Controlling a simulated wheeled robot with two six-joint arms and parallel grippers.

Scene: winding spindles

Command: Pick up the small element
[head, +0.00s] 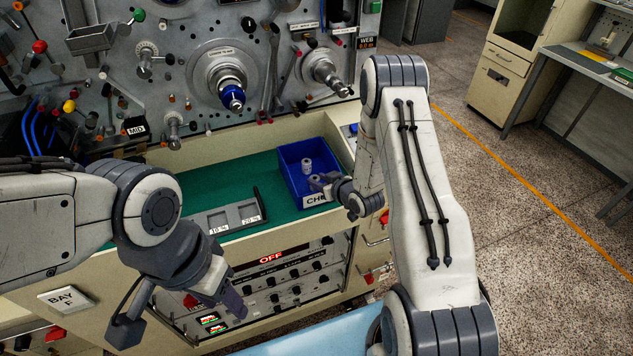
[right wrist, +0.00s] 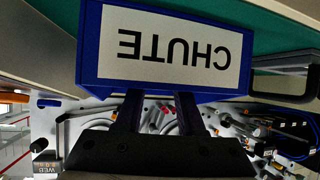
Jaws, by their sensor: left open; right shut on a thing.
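A blue bin labelled CHUTE (head: 284,172) stands on the green worktop. A small grey cylindrical element (head: 307,165) stands inside it, and another small grey element (head: 315,183) is nearer the front, at my right gripper's fingertips. My right gripper (head: 327,184) reaches over the bin's front right side and is shut on this nearer element. In the right wrist view, the blue bin front with its upside-down label (right wrist: 180,48) hides the fingertips and what they hold. My left gripper (head: 180,312) is open and empty, in front of the bench, away from the bin.
A grey tray (head: 225,219) with compartments marked with percentages lies left of the bin. The machine panel (head: 180,60) with spindles and knobs rises behind. The green worktop (head: 190,182) left of the bin is mostly clear. A control panel (head: 270,285) faces the front.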

